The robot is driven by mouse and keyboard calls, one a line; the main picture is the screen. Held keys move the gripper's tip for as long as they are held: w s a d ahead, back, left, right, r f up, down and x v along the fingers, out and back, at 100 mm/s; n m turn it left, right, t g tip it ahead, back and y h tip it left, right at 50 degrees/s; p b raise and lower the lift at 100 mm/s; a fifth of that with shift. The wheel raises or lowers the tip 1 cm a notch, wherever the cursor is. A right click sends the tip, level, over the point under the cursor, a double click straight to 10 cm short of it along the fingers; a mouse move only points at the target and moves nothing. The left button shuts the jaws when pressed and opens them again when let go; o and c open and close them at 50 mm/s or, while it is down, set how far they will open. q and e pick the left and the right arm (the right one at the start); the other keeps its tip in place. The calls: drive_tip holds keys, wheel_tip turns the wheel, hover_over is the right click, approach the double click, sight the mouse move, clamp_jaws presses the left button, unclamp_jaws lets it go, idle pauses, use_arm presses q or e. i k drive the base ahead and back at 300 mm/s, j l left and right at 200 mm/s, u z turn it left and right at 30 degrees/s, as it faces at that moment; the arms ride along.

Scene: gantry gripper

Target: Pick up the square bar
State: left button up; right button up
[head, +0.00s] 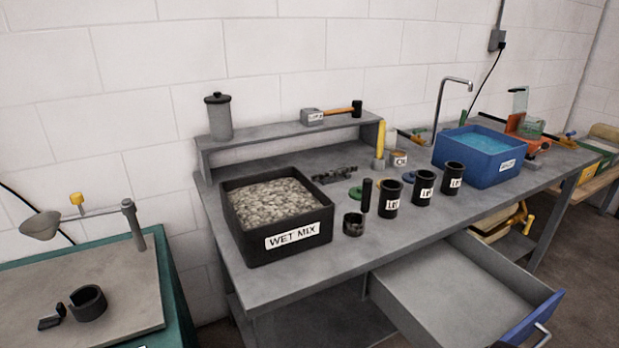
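I cannot tell for certain which thing is the square bar. A yellow upright bar (380,139) stands by the right end of the raised shelf. A slim dark bar (367,194) stands upright on the bench beside a short black ring-shaped cup (353,224). Low dark metal pieces (335,175) lie on the bench in front of the shelf, too small to make out. Neither of my grippers shows in the head view.
A black WET MIX tub (293,244) stands on the grey bench, with several labelled black cups to its right, such as one cup (423,189). A blue water tub (480,157) is at right. An open drawer (460,290) juts out in front. A hammer (335,113) lies on the shelf.

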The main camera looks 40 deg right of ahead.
sight(335, 173)
drive_tip(key=j+z, duration=0.2)
drive_tip(key=z, duration=0.25)
drive_tip(key=j+z, duration=0.25)
drive_tip(key=z, duration=0.2)
drive_tip(key=j+z, duration=0.2)
drive_tip(key=z, duration=0.25)
drive_tip(key=k+j+z, duration=0.1)
drive_tip(key=z, duration=0.4)
drive_tip(key=j, duration=0.1)
